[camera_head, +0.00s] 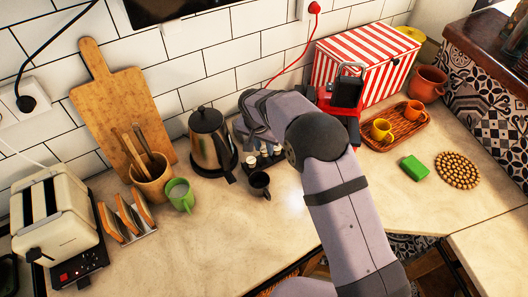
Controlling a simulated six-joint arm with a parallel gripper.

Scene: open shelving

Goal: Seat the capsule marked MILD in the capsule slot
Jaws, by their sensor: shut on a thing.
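My arm reaches up the middle of the picture and bends left at its dark elbow. My gripper (258,132) is at the arm's far end, above a small holder with pale and dark round pieces (265,152) that look like capsules. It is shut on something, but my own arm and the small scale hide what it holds. No MILD marking can be read. A red machine (353,128) with a raised black part (347,91) stands right of my elbow. It may be the capsule machine; its slot cannot be made out.
A kettle (208,138) stands close left of my gripper and a dark mug (260,184) in front. A striped box (367,62) is behind the red machine. A tray with yellow and orange cups (402,131) is at right. The front counter is clear left of my arm.

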